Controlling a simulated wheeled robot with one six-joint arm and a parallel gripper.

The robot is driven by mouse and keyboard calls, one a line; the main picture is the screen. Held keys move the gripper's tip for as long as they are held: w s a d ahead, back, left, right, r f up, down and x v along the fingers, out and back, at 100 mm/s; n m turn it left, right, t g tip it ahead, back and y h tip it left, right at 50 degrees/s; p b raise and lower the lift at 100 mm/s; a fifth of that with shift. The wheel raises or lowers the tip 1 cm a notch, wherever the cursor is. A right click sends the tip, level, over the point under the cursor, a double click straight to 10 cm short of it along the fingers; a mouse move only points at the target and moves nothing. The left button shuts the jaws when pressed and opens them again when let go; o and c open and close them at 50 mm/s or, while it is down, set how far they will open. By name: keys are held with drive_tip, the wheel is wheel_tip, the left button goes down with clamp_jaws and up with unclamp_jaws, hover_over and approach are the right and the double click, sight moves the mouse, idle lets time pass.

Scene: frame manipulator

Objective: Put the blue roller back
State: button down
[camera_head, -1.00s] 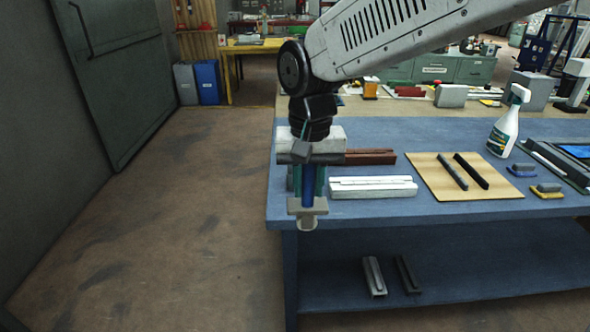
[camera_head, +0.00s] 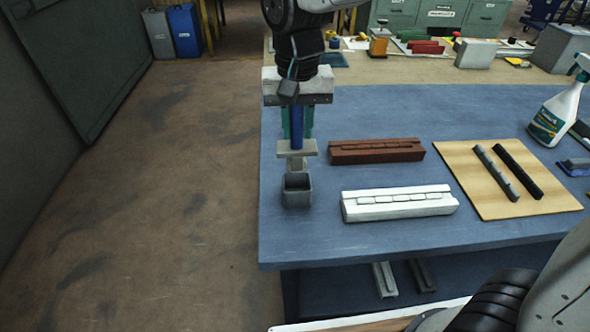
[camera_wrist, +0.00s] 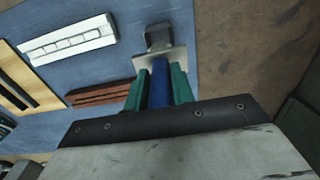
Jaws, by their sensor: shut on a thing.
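The blue roller (camera_head: 297,128) hangs upright in my gripper (camera_head: 297,130), with a grey crosspiece and a small stub at its lower end. In the wrist view the blue shaft (camera_wrist: 161,85) sits between the teal fingers of my gripper (camera_wrist: 160,88), which are shut on it. A small grey open-topped holder (camera_head: 297,188) stands on the blue table directly below the roller. In the head view the stub is just above or at the holder's opening; I cannot tell whether they touch. The holder (camera_wrist: 158,38) also shows beyond the crosspiece in the wrist view.
A brown slotted block (camera_head: 376,151) and a white slotted block (camera_head: 400,205) lie right of the holder. Farther right are a wooden board (camera_head: 500,200) with two dark bars and a spray bottle (camera_head: 556,115). The blue table (camera_head: 330,243) has its left edge near the holder.

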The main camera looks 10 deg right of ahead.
sight(297, 110)
wheel_tip(297, 110, down, 9)
drive_tip(key=shift+r, duration=0.1)
idle(0.3)
drive_tip(key=c, duration=1.2)
unclamp_jaws()
drive_tip(key=shift+s, duration=0.1)
wheel_tip(297, 110, up, 12)
drive_tip(key=shift+t, duration=0.6)
drive_tip(key=s+d, duration=0.6)
drive_tip(key=d, duration=0.1)
drive_tip(key=s+d, duration=0.6)
drive_tip(key=d, duration=0.1)
drive_tip(key=s+d, duration=0.6)
drive_tip(key=s, duration=0.1)
drive_tip(key=shift+d+r, duration=0.1)
drive_tip(key=shift+d, duration=0.3)
